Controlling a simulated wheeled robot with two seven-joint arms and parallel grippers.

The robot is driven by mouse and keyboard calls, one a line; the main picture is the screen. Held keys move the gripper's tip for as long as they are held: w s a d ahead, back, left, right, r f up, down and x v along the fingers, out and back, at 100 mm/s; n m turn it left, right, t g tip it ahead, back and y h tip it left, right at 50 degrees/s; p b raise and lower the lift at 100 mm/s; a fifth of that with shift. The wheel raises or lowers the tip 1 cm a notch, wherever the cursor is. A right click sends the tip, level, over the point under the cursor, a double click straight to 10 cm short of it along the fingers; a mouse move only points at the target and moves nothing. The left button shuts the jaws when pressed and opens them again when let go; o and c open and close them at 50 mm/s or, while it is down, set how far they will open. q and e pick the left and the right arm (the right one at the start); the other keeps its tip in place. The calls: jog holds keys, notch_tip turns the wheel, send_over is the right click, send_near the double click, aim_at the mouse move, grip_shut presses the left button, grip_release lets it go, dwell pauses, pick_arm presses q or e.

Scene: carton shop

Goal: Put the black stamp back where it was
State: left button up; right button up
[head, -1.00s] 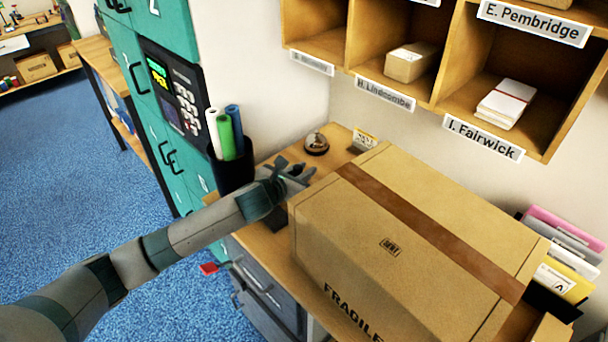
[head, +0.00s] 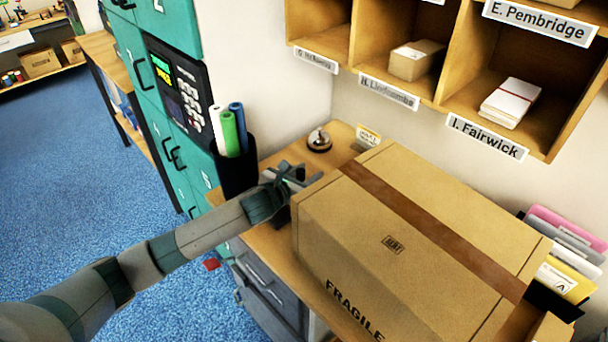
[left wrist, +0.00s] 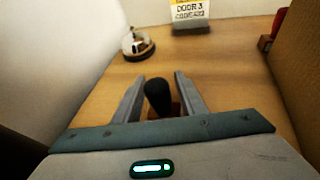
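The black stamp (left wrist: 158,98) shows in the left wrist view as a dark rounded handle over a reddish-brown base. It stands on the wooden counter (left wrist: 100,92). My left gripper (left wrist: 161,76) is open, with one finger on each side of the handle and a gap visible on both sides. In the head view my left gripper (head: 306,174) is low over the counter, just left of the large carton; the stamp cannot be made out clearly there. My right gripper is in neither view.
The large FRAGILE carton (head: 400,240) stands close on the right. A bell (head: 319,140) and a small door-code card (head: 367,135) are behind my gripper. A black cup of rolls (head: 236,172) stands at the left by teal lockers (head: 150,100). Counter between gripper and bell is clear.

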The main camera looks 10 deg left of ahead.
pick_arm(q)
jog(key=shift+r, duration=0.1)
jog(key=b+v, duration=0.2)
jog(key=v, duration=1)
dwell(0.7)
jog(key=shift+s+a, duration=0.1)
